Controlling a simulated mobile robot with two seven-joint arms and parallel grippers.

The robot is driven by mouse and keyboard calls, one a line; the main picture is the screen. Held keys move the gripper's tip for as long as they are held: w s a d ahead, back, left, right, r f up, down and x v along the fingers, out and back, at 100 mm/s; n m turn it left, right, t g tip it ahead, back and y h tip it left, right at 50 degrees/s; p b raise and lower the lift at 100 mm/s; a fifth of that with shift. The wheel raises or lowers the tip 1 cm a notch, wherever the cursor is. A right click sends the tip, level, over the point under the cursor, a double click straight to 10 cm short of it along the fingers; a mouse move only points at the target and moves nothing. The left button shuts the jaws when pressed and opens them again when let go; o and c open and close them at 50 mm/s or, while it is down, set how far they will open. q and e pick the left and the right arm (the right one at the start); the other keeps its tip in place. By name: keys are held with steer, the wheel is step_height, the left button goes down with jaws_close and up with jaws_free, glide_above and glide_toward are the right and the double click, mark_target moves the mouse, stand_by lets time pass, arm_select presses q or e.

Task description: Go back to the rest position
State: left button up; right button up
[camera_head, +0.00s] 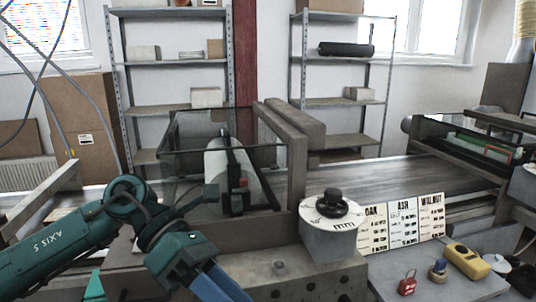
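My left arm, teal with the marking "AXIS 5", comes in from the left. It bends at a round joint and points down toward the bottom edge, in front of the conveyor machine. At its end a blue part, seemingly of my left gripper (218,285), runs out of the picture at the bottom. Its fingertips do not show, so I cannot tell whether it is open or holds anything. My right arm and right gripper are not in view.
The conveyor (390,180) runs across behind my arm, with a glass-guarded machine (230,127) over it. A dial (331,204) stands right of it. Sample cards (403,222), a red padlock (407,283) and a yellow device (467,261) are at right. Shelves (175,62) stand behind.

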arm_select(q)
steer(key=w+d+r+n+t+h, duration=0.1)
steer(key=d+r+n+t+h, duration=0.2)
steer(key=d+n+h, duration=0.55)
steer(key=w+a+f+n+t+y+p, duration=0.1)
steer(key=w+a+f+n+t+y, duration=0.25)
steer(key=n+t, duration=0.8)
steer(key=w+a+f+n+t+p, duration=0.1)
steer(key=w+a+f+n+t, duration=0.2)
steer(key=a+f+n+t, duration=0.75)
steer(key=s+a+f+n+g+y, duration=0.2)
steer(key=s+f+n+g+y, duration=0.2)
steer(key=f+n, duration=0.5)
steer(key=s+a+f+n+g+y, duration=0.2)
steer(key=s+f+n+g+y, duration=0.2)
steer(key=s+f+n+y, duration=0.4)
step_height(320, 180, down, 5)
steer(key=shift+s+r+n+g, duration=0.15)
steer(key=shift+s+n+g, duration=0.15)
steer(key=shift+s+n, duration=0.2)
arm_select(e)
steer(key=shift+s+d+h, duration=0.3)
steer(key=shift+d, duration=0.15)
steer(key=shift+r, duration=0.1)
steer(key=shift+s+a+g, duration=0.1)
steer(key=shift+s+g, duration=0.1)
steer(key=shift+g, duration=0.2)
